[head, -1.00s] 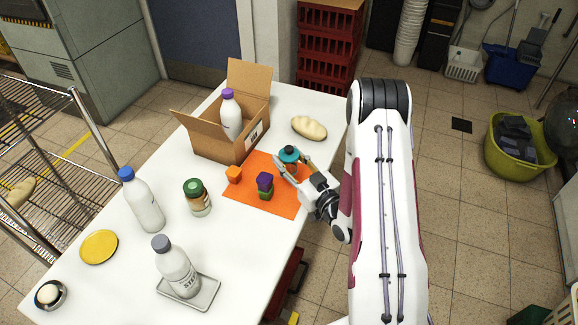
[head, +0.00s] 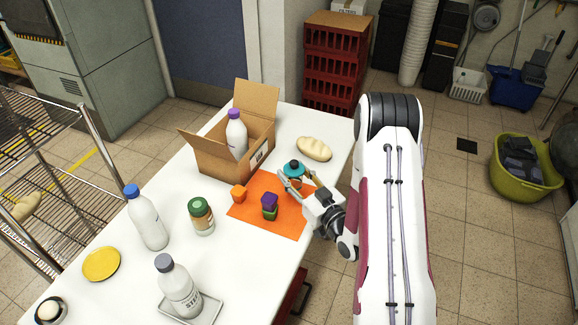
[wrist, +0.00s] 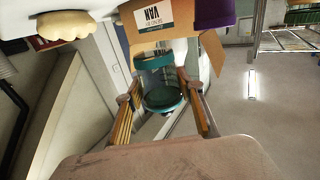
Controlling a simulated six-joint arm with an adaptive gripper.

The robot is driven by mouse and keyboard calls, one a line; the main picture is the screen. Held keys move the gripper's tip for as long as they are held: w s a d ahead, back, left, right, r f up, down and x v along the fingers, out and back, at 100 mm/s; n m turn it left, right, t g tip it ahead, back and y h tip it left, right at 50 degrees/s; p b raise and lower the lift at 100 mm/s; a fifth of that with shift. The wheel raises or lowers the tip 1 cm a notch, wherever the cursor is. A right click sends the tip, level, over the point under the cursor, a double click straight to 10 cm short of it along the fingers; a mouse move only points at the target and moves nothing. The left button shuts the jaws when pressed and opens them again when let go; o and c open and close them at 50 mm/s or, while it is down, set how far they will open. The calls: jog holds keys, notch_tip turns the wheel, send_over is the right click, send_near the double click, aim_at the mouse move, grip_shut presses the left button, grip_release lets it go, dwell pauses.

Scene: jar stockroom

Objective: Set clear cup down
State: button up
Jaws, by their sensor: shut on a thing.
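My gripper (head: 291,178) is shut on the clear cup (head: 293,168), which has teal parts. In the head view they are at the back right corner of the orange mat (head: 245,213). In the wrist view the cup (wrist: 163,97) sits between the two fingers of my gripper (wrist: 162,92), with a teal disc facing the camera and a teal band farther off. I cannot tell whether the cup touches the surface below.
Bread (head: 314,149) lies just behind the cup. An open cardboard box (head: 222,152) holds a purple-capped bottle (head: 236,135). The mat's front is clear.

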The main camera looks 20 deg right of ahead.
jog(key=shift+d+f, duration=0.3)
jog(key=shift+f, duration=0.05)
jog(key=shift+d+f+m+h, duration=0.45)
jog(key=shift+d+m+h, duration=0.05)
jog(key=shift+d+h, duration=0.3)
jog(key=a+r+h, duration=0.1)
jog(key=r, duration=0.2)
jog(key=w+a+r+m+h, duration=0.1)
jog(key=r, duration=0.1)
jog(key=a+r+m+h, duration=0.1)
jog(key=r, duration=0.2)
jog(key=shift+w+r+h, duration=0.25)
jog(key=shift+r+h, duration=0.05)
jog(key=a+r+y, duration=0.1)
jog(key=a+r, duration=0.6)
jog(key=a, duration=0.2)
jog(key=shift+w+r+n+y, duration=0.15)
jog(key=shift+w+n+y, duration=0.05)
jog(key=shift+n+y, duration=0.2)
